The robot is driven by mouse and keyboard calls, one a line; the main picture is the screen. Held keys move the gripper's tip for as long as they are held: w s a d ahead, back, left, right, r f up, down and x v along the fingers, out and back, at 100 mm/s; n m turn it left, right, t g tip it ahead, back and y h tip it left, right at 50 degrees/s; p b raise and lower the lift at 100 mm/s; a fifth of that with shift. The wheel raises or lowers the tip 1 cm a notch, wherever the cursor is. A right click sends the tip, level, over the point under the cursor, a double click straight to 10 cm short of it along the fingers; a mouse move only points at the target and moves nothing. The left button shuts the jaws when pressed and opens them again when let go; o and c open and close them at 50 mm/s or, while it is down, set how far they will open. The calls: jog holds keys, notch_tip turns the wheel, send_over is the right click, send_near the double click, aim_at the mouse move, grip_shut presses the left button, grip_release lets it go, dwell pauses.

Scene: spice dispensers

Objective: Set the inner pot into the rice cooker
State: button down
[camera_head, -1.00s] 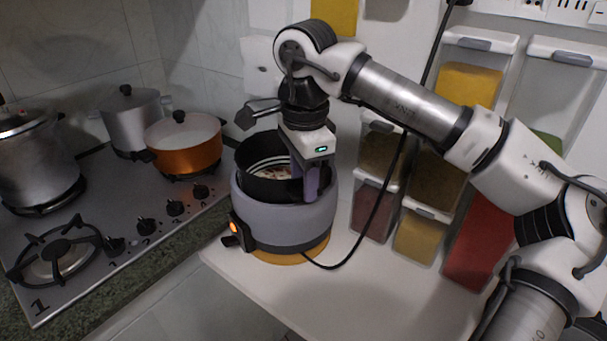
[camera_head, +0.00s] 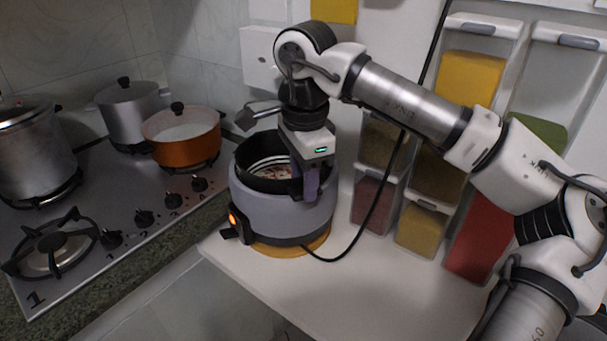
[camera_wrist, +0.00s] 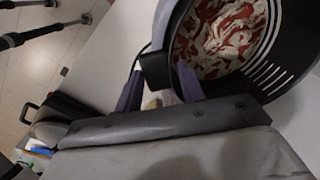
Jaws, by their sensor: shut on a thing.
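The black inner pot (camera_head: 252,178) sits in the mouth of the lavender-grey rice cooker (camera_head: 275,212), its rim standing a little above the cooker's edge. Food in red and white pieces lies in the pot, seen clearly in the wrist view. My gripper (camera_head: 306,188) points down at the pot's right side, with its fingers at the rim. In the wrist view, my gripper (camera_wrist: 158,88) is shut on a small black handle block of the inner pot (camera_wrist: 290,75). How deep the pot rests inside the cooker is hidden.
The cooker stands on a round wooden board (camera_head: 290,250) on a white counter (camera_head: 370,285). A black cable (camera_head: 375,205) runs up in front of the spice dispensers (camera_head: 425,180). A stove (camera_head: 110,210) with an orange pot (camera_head: 182,145) is at left.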

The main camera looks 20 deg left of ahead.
jog(key=shift+f, duration=0.1)
jog(key=c, duration=0.8)
grip_release()
jog(key=shift+o, duration=0.2)
jog(key=shift+f, duration=0.1)
